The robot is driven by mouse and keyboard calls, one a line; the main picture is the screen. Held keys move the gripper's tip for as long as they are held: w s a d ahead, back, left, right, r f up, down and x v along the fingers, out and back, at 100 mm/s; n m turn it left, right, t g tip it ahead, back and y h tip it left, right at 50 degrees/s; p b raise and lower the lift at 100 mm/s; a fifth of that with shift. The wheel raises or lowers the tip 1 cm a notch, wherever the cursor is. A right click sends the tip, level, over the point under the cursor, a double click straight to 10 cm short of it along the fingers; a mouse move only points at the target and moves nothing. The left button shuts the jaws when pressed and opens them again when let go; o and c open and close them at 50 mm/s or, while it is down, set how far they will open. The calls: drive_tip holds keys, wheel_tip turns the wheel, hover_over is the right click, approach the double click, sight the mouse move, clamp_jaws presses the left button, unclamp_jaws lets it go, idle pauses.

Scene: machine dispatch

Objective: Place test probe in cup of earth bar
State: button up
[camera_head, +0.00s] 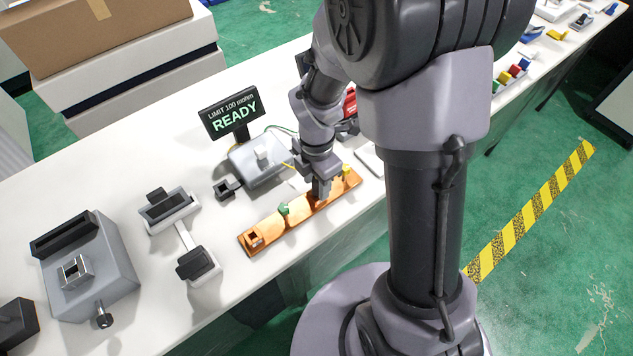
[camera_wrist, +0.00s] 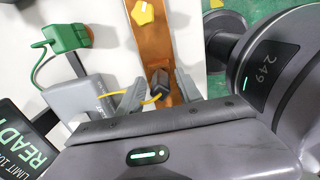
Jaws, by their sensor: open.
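The copper-orange earth bar (camera_head: 298,213) lies along the table's front side, and it also runs up the middle of the wrist view (camera_wrist: 152,47). A square cup (camera_head: 255,238) with a dark opening is at its left end. My gripper (camera_head: 321,190) is low over the right half of the bar. In the wrist view my gripper (camera_wrist: 160,92) is open, with a finger on each side of a dark block, apparently the test probe (camera_wrist: 158,83). A yellow lead runs from it to a grey box (camera_wrist: 80,98). Whether its lower end sits in a cup is hidden.
A yellow knob (camera_wrist: 143,12) and a green knob (camera_head: 284,209) sit on the bar. The READY display (camera_head: 231,114) and the grey box (camera_head: 258,158) stand behind it. A grey fixture (camera_head: 85,268) is at left. A green plug (camera_wrist: 66,33) shows in the wrist view.

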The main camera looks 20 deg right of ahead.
wheel_tip(320, 180, up, 11)
drive_tip(key=p, duration=0.4)
drive_tip(key=shift+f, duration=0.1)
drive_tip(key=s+a+r+m+t+y+b, duration=0.1)
drive_tip(key=s+r+m, duration=0.5)
drive_tip(key=m, duration=0.7)
drive_tip(key=s+a+r+m+t+y+b, duration=0.1)
drive_tip(key=s+a+r+m+t, duration=0.2)
drive_tip(key=m, duration=1)
drive_tip(key=s+r+t, duration=0.1)
drive_tip(key=s+r, duration=0.2)
drive_tip(key=r, duration=0.2)
drive_tip(key=shift+s+t+b, duration=0.35)
drive_tip(key=shift+s+t, duration=0.05)
drive_tip(key=shift+c, duration=0.4)
